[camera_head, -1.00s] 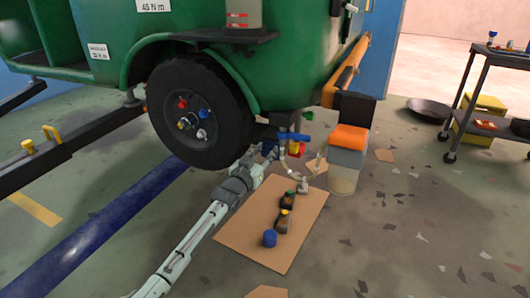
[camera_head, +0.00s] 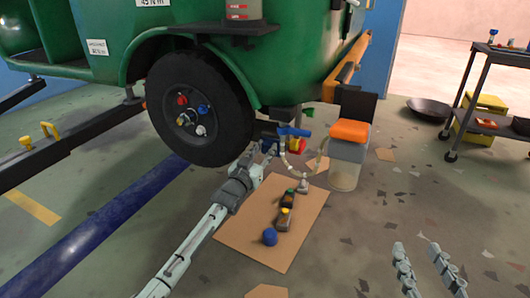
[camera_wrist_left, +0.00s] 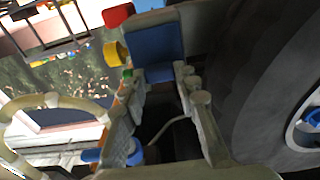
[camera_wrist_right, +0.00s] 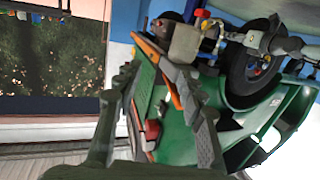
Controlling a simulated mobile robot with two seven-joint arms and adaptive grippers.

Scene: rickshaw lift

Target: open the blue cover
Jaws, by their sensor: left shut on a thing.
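The blue cover (camera_head: 293,132) is beside the black tyre, under the green body. It also shows in the left wrist view (camera_wrist_left: 155,48), with its lower end between the fingertips. My left gripper (camera_head: 262,158) reaches low past the tyre and is shut on the blue cover; the contact is small and partly hidden in the head view. Red and yellow parts (camera_head: 298,146) sit just below the cover. My right gripper (camera_head: 428,272) is at the bottom right of the head view, fingers apart and empty. Its open fingers also show in the right wrist view (camera_wrist_right: 165,85).
The wheel (camera_head: 198,108) stands close left of my left gripper. A container with an orange lid (camera_head: 350,131) stands close right of the cover. A cardboard sheet (camera_head: 245,240) with small parts lies on the floor below. A cart (camera_head: 480,105) stands far right.

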